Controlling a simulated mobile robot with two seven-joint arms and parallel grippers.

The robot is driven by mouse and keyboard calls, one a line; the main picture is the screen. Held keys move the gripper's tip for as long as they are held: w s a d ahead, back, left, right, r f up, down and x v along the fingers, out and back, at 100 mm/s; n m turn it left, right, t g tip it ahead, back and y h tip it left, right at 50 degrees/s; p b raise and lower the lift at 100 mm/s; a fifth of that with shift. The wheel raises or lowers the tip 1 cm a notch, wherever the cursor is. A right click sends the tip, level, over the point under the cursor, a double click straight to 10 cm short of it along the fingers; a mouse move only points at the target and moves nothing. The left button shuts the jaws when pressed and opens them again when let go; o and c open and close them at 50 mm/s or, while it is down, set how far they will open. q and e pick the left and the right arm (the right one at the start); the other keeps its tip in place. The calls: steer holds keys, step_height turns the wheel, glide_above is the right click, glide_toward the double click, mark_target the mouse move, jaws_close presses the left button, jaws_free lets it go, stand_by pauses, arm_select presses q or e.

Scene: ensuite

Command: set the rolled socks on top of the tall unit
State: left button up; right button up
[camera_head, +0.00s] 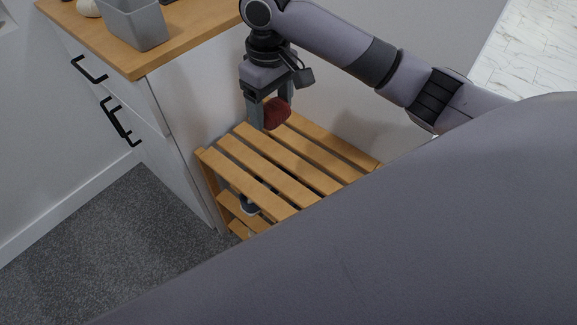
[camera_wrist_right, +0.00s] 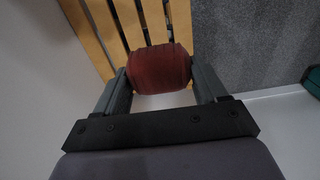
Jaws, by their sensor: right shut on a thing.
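The rolled socks are a dark red bundle (camera_head: 276,113), held between the fingers of my right gripper (camera_head: 270,112) above the far end of the slatted wooden rack. In the right wrist view the red bundle (camera_wrist_right: 159,69) sits between the two grey fingertips, with the rack slats behind it. A white unit (camera_head: 178,145) with a wooden top (camera_head: 180,54) and black handles stands left of the rack. I cannot tell whether this is the tall unit. The gripper is to the right of this unit's top. My left gripper is not in view.
The slatted rack (camera_head: 290,165) has a clear top in the head view, with a dark item (camera_head: 249,204) on its lower shelf. A grey bin (camera_head: 136,24) and a pale round object (camera_head: 88,8) stand on the wooden top. Its front corner is bare. Grey carpet (camera_head: 110,240) is open at left.

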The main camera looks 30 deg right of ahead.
steer(key=shift+d+f, duration=0.7)
steer(key=shift+f, duration=0.1)
steer(key=b, duration=0.4)
glide_above(281, 177)
step_height(281, 177, down, 14)
step_height(281, 177, down, 5)
steer(key=shift+f+b, duration=0.15)
steer(key=shift+b, duration=0.65)
steer(key=shift+a+f, duration=0.1)
steer(key=o, duration=1)
steer(key=shift+f, duration=0.1)
steer(key=shift+o, duration=0.2)
